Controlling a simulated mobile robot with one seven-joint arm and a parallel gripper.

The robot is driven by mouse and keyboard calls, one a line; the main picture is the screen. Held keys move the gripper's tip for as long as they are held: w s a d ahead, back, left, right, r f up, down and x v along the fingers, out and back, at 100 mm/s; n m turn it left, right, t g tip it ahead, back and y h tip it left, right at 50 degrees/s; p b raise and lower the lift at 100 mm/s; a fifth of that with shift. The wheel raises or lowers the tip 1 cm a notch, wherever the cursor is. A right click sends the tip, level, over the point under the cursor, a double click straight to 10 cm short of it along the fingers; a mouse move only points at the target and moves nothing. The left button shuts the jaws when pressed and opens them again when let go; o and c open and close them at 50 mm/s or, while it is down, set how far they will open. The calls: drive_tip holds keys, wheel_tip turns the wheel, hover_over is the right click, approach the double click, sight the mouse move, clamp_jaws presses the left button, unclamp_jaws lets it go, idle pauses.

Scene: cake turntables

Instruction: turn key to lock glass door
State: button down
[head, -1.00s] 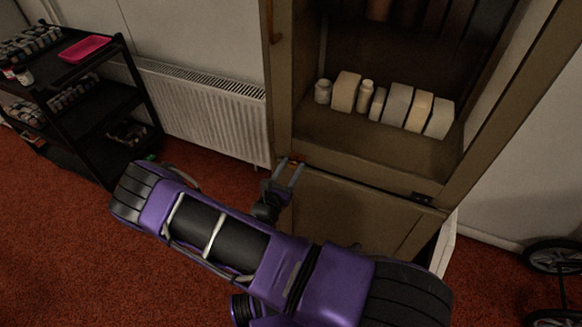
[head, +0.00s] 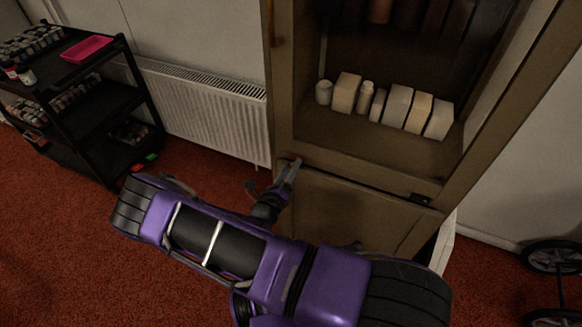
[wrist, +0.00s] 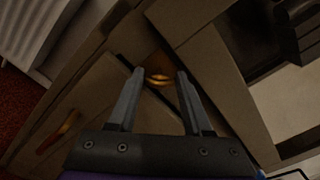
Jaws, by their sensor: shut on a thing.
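The cabinet (head: 283,95) stands at centre right in the head view, with its upper section of pale boxes and jars; I cannot make out the glass itself. My gripper (head: 292,163) is at the left end of the seam between upper and lower sections. In the wrist view my gripper (wrist: 160,80) has its two fingers either side of a small orange-gold key (wrist: 158,78), which sits at the cabinet's wooden frame. The fingers are shut on the key, though a gap shows between their tips. The head view hides the key behind the fingers.
A radiator (head: 205,115) is on the wall left of the cabinet. A black trolley (head: 100,105) with a pink tray (head: 87,49) stands further left. A wheeled frame (head: 555,257) is at lower right. An orange handle (wrist: 60,132) is on the lower panel. Red carpet lies open at left.

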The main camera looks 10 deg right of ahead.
drive_tip(key=n, duration=0.4)
drive_tip(key=shift+n, duration=0.3)
drive_tip(key=n, duration=0.4)
drive_tip(key=shift+a+f, duration=0.1)
drive_tip(key=shift+f, duration=0.05)
drive_tip(key=shift+n, duration=0.3)
drive_tip(key=shift+c, duration=1.6)
unclamp_jaws()
drive_tip(key=v, duration=1.7)
drive_tip(key=shift+s+p, duration=0.15)
drive_tip(key=shift+p, duration=0.25)
drive_tip(key=shift+a, duration=0.1)
